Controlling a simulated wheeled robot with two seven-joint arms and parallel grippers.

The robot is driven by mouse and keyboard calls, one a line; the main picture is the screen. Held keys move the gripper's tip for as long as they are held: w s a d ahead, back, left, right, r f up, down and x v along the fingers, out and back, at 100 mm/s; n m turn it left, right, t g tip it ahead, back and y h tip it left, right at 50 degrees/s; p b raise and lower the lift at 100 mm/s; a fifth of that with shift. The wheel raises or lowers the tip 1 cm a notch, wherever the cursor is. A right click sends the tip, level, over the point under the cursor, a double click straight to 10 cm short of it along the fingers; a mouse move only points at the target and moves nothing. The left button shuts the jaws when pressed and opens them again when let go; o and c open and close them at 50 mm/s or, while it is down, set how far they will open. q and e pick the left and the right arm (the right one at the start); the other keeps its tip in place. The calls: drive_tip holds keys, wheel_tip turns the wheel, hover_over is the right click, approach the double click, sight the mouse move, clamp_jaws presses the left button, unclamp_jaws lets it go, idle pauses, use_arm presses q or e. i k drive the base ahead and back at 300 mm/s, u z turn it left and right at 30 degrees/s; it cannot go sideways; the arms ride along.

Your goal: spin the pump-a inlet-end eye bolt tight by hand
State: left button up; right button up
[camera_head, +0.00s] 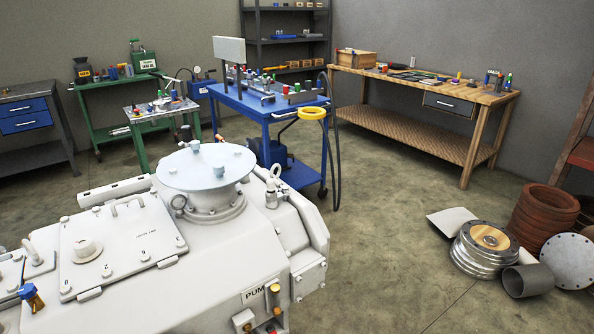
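A large pale grey pump (225,270) with a plate marked "PUM" fills the lower left; the rest of its label is hidden. A round light-blue cover (205,168) sits on its raised flange. One lifting ring, apparently an eye bolt (180,203), stands at the left foot of this flange. Another ring-shaped fitting (278,170) stands to the right of the flange, above a small silvery fitting (271,194). I cannot tell from this view which is the inlet-end eye bolt or how far either is screwed in. Neither of my grippers shows.
A blue cart (268,114) with tools and a yellow ring stands behind the pump. A green cart (162,112), a wooden workbench (425,88) and shelving line the back. Metal discs (484,250) and rusty rings lie at right. The floor between is clear.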

sight(275, 165)
drive_tip(key=z, duration=1.5)
drive_tip(key=i, duration=2.75)
drive_tip(key=u, duration=3.8)
